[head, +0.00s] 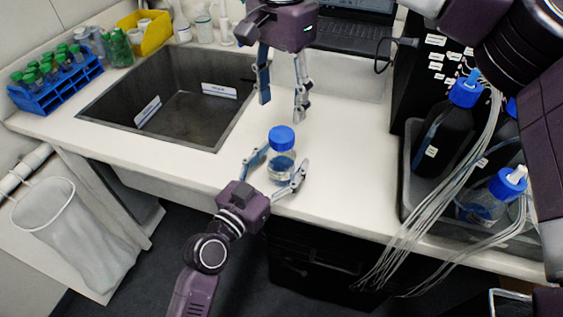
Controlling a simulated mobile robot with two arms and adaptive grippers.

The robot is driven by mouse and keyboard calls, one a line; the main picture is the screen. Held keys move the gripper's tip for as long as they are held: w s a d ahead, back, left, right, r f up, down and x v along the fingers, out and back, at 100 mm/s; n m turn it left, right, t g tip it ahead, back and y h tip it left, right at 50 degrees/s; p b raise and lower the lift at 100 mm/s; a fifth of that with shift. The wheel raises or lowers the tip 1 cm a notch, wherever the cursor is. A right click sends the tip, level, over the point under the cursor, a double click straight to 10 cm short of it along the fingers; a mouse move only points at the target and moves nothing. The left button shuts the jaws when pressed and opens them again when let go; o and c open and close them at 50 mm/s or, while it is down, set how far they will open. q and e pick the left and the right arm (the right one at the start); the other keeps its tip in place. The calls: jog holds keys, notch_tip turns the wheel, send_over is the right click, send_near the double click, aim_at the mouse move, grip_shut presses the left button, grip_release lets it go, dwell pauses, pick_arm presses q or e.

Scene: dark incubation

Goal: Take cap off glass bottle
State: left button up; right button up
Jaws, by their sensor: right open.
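A small clear glass bottle (281,168) with a blue cap (281,138) stands upright on the white counter, near its front edge; the cap is on its neck. My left gripper (282,158) reaches up from below, with one finger on each side of the bottle. I cannot tell whether both fingers touch the glass. My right gripper (283,108) hangs from above, open and empty, its fingertips pointing down. It is above and behind the cap in the picture, apart from it.
A dark sink (190,118) is set in the counter at left. A blue rack (60,84) of green-capped tubes and a yellow bin (148,36) stand beyond it. At right, a grey tray (411,205) holds blue-capped bottles with tubing. The counter right of the bottle is clear.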

aim_at(282, 134)
pick_arm(q)
grip_shut()
pick_arm(e)
jog(key=m, duration=1.3)
jog(key=shift+m, duration=0.3)
jog(key=m, duration=0.3)
jog(key=shift+m, duration=0.3)
jog(key=m, duration=0.3)
jog(key=shift+m, duration=0.3)
jog(key=m, duration=0.5)
pick_arm(q)
jog(key=shift+r, duration=0.1)
pick_arm(e)
jog(key=m, duration=0.5)
jog(key=shift+m, duration=0.4)
jog(key=m, duration=0.8)
jog(key=shift+m, duration=0.3)
jog(key=m, duration=0.4)
jog(key=shift+f+m, duration=0.4)
jog(key=shift+f, duration=3.6)
